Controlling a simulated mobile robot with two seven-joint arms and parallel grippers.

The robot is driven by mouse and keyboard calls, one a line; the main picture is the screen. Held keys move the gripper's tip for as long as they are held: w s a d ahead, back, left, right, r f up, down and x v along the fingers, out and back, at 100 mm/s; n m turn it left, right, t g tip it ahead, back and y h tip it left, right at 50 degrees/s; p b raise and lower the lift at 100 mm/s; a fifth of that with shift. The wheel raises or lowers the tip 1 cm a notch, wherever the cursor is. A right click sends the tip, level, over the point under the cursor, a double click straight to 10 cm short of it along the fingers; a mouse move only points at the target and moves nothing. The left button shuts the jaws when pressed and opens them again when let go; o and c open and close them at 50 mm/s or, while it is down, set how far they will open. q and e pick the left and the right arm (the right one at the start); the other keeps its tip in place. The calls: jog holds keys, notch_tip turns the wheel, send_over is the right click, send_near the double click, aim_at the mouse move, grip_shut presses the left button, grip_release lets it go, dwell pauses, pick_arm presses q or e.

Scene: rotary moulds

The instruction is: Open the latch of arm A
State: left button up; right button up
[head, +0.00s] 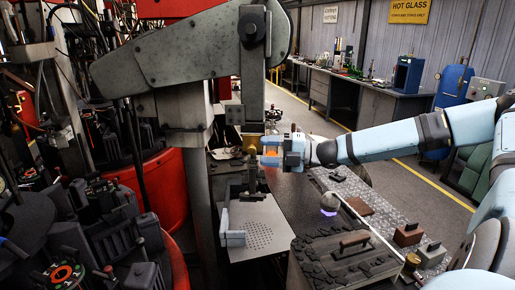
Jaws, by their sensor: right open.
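My right arm comes in from the right, and its right gripper (264,158) points left, open, at a vertical grey post. The post hangs below the large grey machine arm (185,50). A small brass-coloured fitting (252,142) on the post is right by the fingertips; I cannot tell whether they touch it. Orange shows between the gripper's parts. I cannot make out which part is the latch of arm A, nor any letter on the machine arm. My left gripper is not in view.
A perforated metal plate (260,232) lies below the gripper. A dark block with a handle (345,250) and several small handled blocks stand on the bench at lower right. Dark machinery and red drums (160,190) crowd the left. A clear aisle runs behind.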

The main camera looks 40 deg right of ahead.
aim_at(253, 144)
jog(key=shift+b+x, duration=0.9)
jog(key=shift+x, duration=0.55)
jog(key=c, duration=0.9)
